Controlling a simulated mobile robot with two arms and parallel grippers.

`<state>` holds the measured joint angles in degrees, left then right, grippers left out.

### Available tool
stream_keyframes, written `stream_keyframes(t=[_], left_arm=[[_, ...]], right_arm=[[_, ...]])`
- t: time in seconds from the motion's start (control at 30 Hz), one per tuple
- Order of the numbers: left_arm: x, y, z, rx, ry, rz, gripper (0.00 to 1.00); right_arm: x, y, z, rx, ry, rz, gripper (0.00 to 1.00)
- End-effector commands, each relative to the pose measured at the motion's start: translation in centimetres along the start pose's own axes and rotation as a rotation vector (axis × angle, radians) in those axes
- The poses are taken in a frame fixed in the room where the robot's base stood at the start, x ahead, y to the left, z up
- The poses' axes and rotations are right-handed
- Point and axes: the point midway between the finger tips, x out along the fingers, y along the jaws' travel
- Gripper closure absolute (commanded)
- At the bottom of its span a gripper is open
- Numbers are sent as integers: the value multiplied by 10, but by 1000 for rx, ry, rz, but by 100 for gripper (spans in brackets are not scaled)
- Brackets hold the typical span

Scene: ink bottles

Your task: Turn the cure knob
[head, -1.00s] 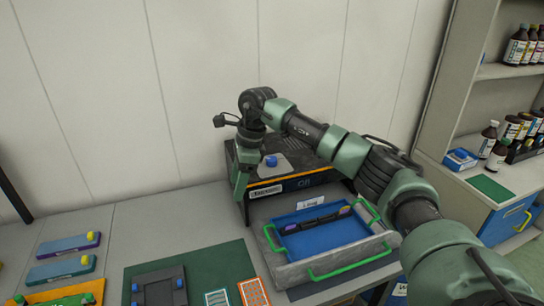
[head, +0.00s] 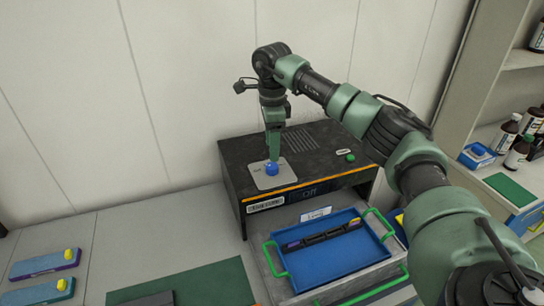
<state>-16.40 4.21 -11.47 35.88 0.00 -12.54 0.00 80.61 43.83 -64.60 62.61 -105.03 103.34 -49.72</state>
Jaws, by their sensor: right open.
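The cure knob is a small blue knob (head: 272,169) on a light grey plate (head: 259,180) on top of the black cure unit (head: 237,158). The unit's front display reads "Off". My right gripper (head: 274,157) points down directly above the knob, its fingertips at or just over the knob's top. Its jaws are open, though the gap between the fingers is hard to see from here. I cannot tell whether the fingers touch the knob. My left gripper is not in view.
A green button (head: 350,157) sits on the unit's right side. A blue tray (head: 340,262) holding a dark bar stands in front, inside a grey holder with green handles. A green mat (head: 200,284) lies front left. Bottles (head: 506,133) stand on the right shelf.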

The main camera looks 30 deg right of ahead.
Motion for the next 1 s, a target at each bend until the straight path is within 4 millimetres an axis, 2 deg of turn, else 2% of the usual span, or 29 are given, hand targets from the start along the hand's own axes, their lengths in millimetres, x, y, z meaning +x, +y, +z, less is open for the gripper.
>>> stream_keyframes(t=[0.2, 0.3, 0.5, 0.73, 0.77, 0.93, 0.97, 1.0], left_arm=[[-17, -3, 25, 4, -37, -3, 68], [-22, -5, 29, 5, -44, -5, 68], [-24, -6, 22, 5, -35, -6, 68], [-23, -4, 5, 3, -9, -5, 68], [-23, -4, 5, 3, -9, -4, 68], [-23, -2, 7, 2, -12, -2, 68], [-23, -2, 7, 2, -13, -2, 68], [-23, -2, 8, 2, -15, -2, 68]], right_arm=[[34, 1, -1, 1, 2, 3, 44], [48, 1, 0, 1, 1, 3, 44], [63, 1, 0, 0, 0, 1, 44], [65, 0, 0, 0, 0, 0, 44], [65, 0, 0, 0, 0, 0, 47], [65, 0, 0, 0, 0, 0, 94], [65, 0, 0, 0, 0, 0, 100], [65, 0, 0, 0, 0, 0, 100]])
